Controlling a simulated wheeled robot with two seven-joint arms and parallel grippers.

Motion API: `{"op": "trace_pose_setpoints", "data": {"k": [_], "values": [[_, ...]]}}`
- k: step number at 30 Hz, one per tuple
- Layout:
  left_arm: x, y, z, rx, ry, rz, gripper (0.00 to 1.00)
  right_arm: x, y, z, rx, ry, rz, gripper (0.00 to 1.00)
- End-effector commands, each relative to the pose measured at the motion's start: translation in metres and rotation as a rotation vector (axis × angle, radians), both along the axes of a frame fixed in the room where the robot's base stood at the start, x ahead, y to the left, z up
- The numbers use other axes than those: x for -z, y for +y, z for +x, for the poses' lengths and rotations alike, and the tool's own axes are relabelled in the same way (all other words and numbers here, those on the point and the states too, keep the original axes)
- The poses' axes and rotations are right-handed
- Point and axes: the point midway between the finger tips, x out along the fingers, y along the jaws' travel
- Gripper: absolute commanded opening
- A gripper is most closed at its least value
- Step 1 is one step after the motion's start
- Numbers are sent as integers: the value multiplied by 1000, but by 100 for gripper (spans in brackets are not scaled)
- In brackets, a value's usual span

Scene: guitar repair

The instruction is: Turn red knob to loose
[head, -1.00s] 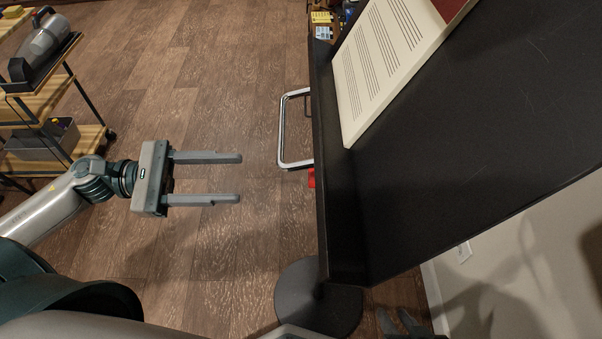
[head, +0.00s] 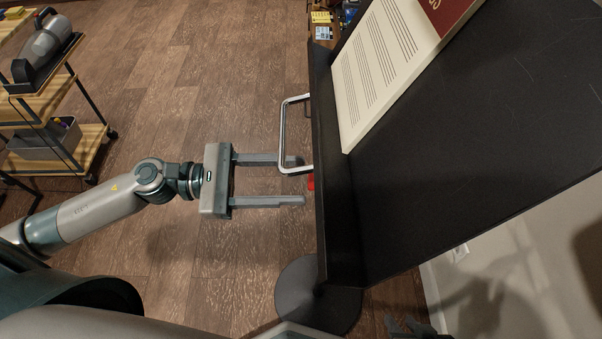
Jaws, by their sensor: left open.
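The red knob (head: 311,183) shows as a small red patch at the left edge of the black music stand (head: 470,120), mostly hidden under its lip. My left gripper (head: 303,181) is open and points right at the knob. Its two fingers are apart, one above and one below the knob's level in the picture, with the tips just short of it. Nothing is between the fingers. The upper fingertip overlaps the silver handle in the picture; I cannot tell if they touch. My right gripper (head: 408,325) seems to show only as dark tips at the bottom edge.
A silver handle (head: 283,135) sticks out left of the stand, close to the upper finger. A round black base (head: 315,298) is on the floor. A shelf cart (head: 90,150) stands left; the floor between is clear.

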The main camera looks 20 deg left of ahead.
Motion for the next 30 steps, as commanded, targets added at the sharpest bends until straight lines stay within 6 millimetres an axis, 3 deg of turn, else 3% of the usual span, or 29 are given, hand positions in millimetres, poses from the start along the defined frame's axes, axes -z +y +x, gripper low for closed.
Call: {"op": "trace_pose_setpoints", "data": {"k": [9,20,21,26,30], "values": [[-1,-22,8,0,2,-2,48,1,-10,-13,3,72,-36,31],[0,-25,8,0,1,0,48,4,-12,-13,6,80,-42,31],[0,-25,8,0,1,0,45,4,-12,-13,6,80,-42,31],[0,-25,8,0,1,0,7,3,-13,-12,6,79,-42,31],[0,-25,8,0,2,-1,6,3,-12,-12,6,79,-42,31]]}}
